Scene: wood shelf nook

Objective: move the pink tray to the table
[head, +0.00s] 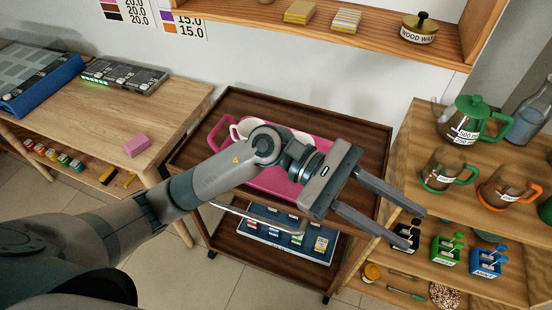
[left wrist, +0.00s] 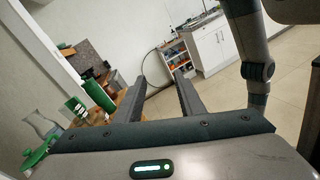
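The pink tray (head: 270,181) lies on the top of a dark wooden cart (head: 346,131) in the middle of the head view. Its pink handle (head: 216,135) shows at the left; much of the tray is hidden under my left arm. White rounded items sit on or at the tray, partly covered by my arm. The wooden table (head: 178,108) stands to the left of the cart. My left gripper (head: 415,229) is open and empty, above the cart's right side, with its fingers pointing right toward the shelf. The left wrist view (left wrist: 187,78) also shows its fingers apart. My right gripper does not show.
A pink block (head: 137,146), a grey device (head: 124,76) and a blue case (head: 38,80) are on the table. A wooden shelf at right holds a green-lidded teapot (head: 466,119) and mugs (head: 446,168), close to my left fingers.

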